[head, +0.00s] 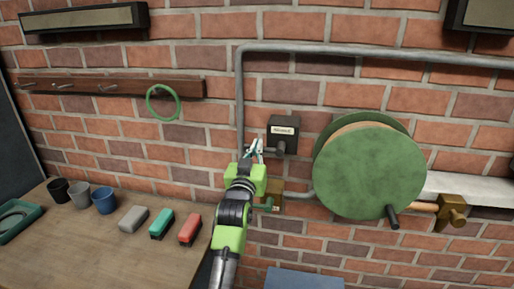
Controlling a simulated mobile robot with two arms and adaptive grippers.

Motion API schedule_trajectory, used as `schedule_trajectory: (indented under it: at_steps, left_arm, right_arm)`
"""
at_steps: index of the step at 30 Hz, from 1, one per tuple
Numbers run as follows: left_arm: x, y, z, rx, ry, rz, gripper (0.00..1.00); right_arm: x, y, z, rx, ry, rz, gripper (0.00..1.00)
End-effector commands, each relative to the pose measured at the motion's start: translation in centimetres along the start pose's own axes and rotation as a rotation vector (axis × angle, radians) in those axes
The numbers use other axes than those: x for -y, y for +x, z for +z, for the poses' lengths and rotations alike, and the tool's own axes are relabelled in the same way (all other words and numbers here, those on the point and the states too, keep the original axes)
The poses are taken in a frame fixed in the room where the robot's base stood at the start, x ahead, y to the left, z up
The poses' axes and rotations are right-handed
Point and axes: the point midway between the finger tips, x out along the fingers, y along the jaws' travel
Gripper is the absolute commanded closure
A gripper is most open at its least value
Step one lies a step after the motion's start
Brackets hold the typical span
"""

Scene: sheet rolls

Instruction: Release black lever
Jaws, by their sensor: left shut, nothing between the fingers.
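A black box (283,129) with a pale label is fixed to the brick wall, centre of the head view. A short dark piece, which looks like the black lever (279,149), shows at its lower left. My left gripper (257,146) is shut and empty, its fingertips pointing up just left of the box and dark piece. I cannot tell whether they touch it. A large green reel (366,172) stands right of the box, with a black handle (393,217) at its lower right. My right gripper is not in view.
A grey pipe (240,100) runs up the wall and along the top. A brass-coloured box (271,194) is partly behind my left arm. The wooden table (95,245) at left holds cups and coloured blocks. A green ring (162,102) hangs from a rack.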

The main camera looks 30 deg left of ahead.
Motion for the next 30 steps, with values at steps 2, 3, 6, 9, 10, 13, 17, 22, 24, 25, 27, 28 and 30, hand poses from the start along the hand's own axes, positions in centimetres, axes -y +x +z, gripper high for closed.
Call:
schedule_trajectory:
  at_steps: [2, 3, 6, 9, 10, 13, 17, 22, 24, 25, 27, 28, 30]
  left_arm:
    - [0.0, 0.1, -0.1, 0.006, 0.000, 0.000, 1.00]
    - [0.0, 0.3, -0.5, 0.005, 0.000, 0.001, 1.00]
    - [-0.1, 0.8, -1.8, 0.003, 0.000, 0.001, 1.00]
    - [-0.1, 1.5, -3.4, 0.001, -0.001, 0.002, 1.00]
    - [-0.1, 1.8, -3.9, 0.001, -0.001, 0.002, 1.00]
    - [0.0, 0.6, -3.2, 0.002, -0.002, 0.002, 1.00]
    - [0.0, -1.9, -3.2, 0.000, -0.001, 0.002, 1.00]
    - [0.0, -5.1, -3.3, 0.000, 0.000, 0.002, 1.00]
    - [0.0, -6.1, -3.4, -0.001, 0.000, 0.002, 1.00]
    - [0.0, -6.5, -3.4, 0.001, 0.000, 0.002, 1.00]
    - [0.0, -7.2, -3.5, 0.000, -0.001, 0.002, 1.00]
    - [0.0, -7.5, -3.5, 0.000, -0.001, 0.002, 1.00]
    - [0.1, -7.9, -3.6, 0.000, -0.001, 0.002, 1.00]
  right_arm:
    - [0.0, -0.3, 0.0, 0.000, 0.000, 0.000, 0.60]
    - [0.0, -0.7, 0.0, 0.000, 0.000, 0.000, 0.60]
    - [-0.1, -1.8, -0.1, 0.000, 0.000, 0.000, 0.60]
    - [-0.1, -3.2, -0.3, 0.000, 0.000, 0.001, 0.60]
    - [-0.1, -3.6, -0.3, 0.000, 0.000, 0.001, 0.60]
    - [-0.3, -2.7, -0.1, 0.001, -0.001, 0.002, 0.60]
    - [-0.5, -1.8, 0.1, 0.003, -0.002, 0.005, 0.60]
    - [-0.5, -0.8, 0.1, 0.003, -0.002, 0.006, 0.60]
    - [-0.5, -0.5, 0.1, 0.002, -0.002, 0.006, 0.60]
    - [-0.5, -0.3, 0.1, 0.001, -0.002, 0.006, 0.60]
    - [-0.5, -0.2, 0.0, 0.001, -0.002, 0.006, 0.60]
    - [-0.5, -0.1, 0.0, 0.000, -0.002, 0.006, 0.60]
    - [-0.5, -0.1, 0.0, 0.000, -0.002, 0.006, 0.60]
